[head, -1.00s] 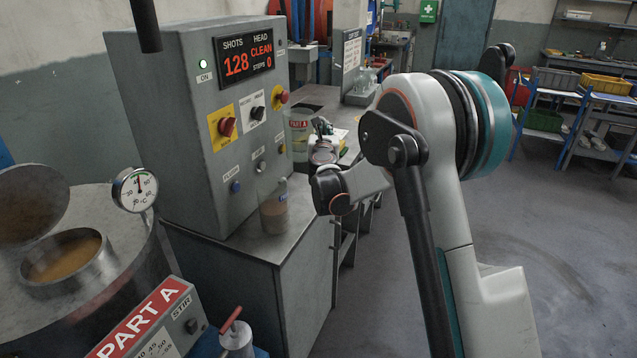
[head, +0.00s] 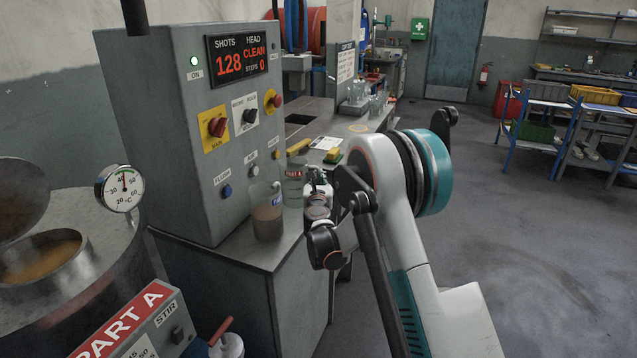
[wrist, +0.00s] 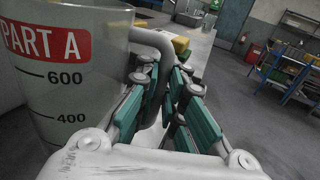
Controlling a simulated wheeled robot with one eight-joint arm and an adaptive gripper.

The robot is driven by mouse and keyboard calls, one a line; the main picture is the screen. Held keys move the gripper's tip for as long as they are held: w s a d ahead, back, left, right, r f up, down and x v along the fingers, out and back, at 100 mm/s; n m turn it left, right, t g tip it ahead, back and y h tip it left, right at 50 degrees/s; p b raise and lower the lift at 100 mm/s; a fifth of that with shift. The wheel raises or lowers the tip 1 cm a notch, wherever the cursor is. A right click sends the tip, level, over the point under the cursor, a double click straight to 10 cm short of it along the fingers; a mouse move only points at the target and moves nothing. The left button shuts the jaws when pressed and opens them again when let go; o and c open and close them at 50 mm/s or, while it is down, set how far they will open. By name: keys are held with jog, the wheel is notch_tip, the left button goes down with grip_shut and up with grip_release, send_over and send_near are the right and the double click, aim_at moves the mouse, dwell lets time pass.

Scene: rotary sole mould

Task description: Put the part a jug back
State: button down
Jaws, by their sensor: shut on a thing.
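The part A jug (wrist: 65,75) is a tall translucent beaker with a red PART A label and volume marks. It fills the left of the wrist view and looks upright. It also shows in the head view (head: 293,180), beside the control cabinet above the bench top. My gripper (wrist: 163,75) is shut on the jug's pale handle (wrist: 155,42). In the head view my gripper (head: 316,185) is just right of the jug. The jug's base is partly hidden, so I cannot tell whether it touches the bench.
A clear jug with brown liquid (head: 267,215) stands close in front-left. The grey control cabinet (head: 185,110) rises to the left.

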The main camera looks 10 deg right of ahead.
jog(key=shift+f, duration=0.15)
jog(key=c, duration=1.7)
grip_release()
jog(key=shift+r, duration=0.2)
